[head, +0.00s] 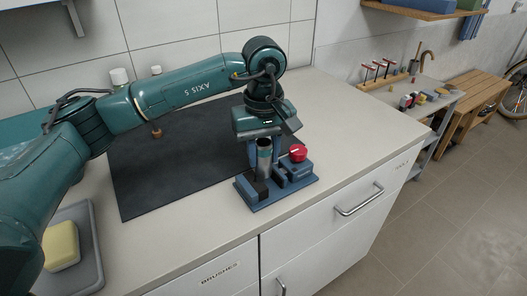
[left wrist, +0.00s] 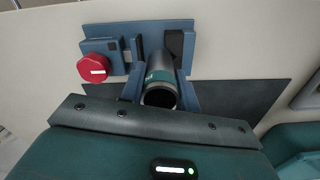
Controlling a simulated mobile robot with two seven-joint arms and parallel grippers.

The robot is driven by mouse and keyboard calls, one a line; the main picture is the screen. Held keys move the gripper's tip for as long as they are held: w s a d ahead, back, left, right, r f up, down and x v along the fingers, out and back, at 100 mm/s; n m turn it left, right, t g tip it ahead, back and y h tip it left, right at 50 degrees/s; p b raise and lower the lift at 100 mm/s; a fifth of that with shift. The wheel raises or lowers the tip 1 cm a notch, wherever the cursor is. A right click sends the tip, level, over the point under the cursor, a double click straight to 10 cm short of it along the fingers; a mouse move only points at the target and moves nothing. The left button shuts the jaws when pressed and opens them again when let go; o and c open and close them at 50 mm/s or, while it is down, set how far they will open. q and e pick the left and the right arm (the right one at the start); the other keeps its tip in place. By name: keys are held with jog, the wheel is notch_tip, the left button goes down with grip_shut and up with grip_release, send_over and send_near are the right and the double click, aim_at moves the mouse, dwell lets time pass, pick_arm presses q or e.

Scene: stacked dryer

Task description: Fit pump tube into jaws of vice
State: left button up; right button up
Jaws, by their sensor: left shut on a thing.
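The pump tube (head: 264,158) is a short grey cylinder with a teal band, held upright. It also shows in the left wrist view (left wrist: 161,76), its open dark end towards the camera. My left gripper (head: 265,149) points down and is shut on the tube. The blue vice (head: 292,187) stands on the counter below, with dark jaw pads and a red knob (head: 298,152); in the left wrist view its plate (left wrist: 130,32) lies behind the tube. The tube's lower end is at the jaws, but I cannot tell if it sits between them. My right gripper is not in view.
A dark mat (head: 150,185) covers the counter (head: 345,125) beside the vice. A grey tray (head: 90,270) with a yellow sponge (head: 62,246) is at the lower left. White-capped items stand by the wall. The counter right of the vice is clear.

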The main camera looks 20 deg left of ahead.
aim_at(263, 169)
pick_arm(q)
jog(key=shift+b, duration=0.35)
dwell(0.6)
jog(key=shift+f+b, duration=1.05)
jog(key=shift+f, duration=0.2)
jog(key=shift+f+b, duration=0.3)
jog(key=shift+f, duration=0.05)
jog(key=shift+f, duration=0.3)
jog(key=shift+f+b, duration=0.25)
jog(key=shift+b, duration=0.25)
jog(key=o, duration=0.7)
jog(key=shift+c, duration=0.2)
jog(key=o, duration=0.4)
jog(key=shift+o, duration=0.2)
jog(key=shift+s+f, duration=0.1)
